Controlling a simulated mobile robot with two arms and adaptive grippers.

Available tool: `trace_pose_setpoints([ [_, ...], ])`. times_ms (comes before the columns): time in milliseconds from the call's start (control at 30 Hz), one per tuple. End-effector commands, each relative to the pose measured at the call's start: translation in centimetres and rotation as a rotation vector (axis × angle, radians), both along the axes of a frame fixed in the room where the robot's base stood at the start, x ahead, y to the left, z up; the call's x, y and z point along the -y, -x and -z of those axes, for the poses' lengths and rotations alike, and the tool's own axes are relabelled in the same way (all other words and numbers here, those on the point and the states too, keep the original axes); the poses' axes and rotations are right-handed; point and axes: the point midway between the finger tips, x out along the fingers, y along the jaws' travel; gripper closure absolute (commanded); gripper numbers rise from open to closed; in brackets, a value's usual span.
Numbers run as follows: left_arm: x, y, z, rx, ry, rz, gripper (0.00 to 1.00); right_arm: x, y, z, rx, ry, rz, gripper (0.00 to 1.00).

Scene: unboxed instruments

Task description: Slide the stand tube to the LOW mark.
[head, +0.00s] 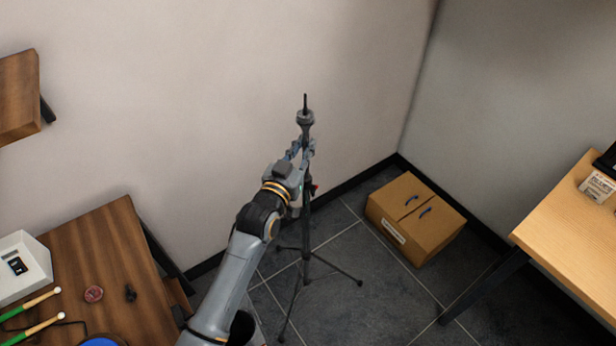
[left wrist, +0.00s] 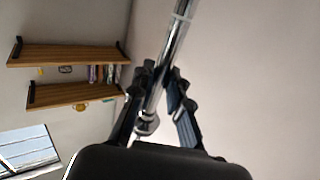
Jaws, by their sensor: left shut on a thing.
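A black tripod stand (head: 306,245) stands upright on the dark tiled floor near the corner, its legs spread. Its upper tube with a grey collar (head: 305,118) and a thin black tip rises above my left gripper (head: 302,150). The left gripper is shut on the stand tube. In the left wrist view the shiny stand tube (left wrist: 179,40) runs between the fingers of the left gripper (left wrist: 163,92). A small red knob (head: 315,189) shows on the stand below the gripper. The LOW mark cannot be made out. My right gripper is not in view.
A closed cardboard box (head: 415,218) sits on the floor right of the stand. A dark wooden table (head: 110,245) with drumsticks and small items is at the left, a light wooden table (head: 565,215) at the right. The wall is close behind the stand.

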Motion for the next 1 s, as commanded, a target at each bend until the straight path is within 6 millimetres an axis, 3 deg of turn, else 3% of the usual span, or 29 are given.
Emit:
trace_pose_setpoints([
  [33,0.0,0.1,0.8,-0.011,-0.004,0.001,1.00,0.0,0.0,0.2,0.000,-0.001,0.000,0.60],
  [1000,0.0,0.1,3.7,-0.010,-0.004,0.001,1.00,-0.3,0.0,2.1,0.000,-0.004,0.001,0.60],
])
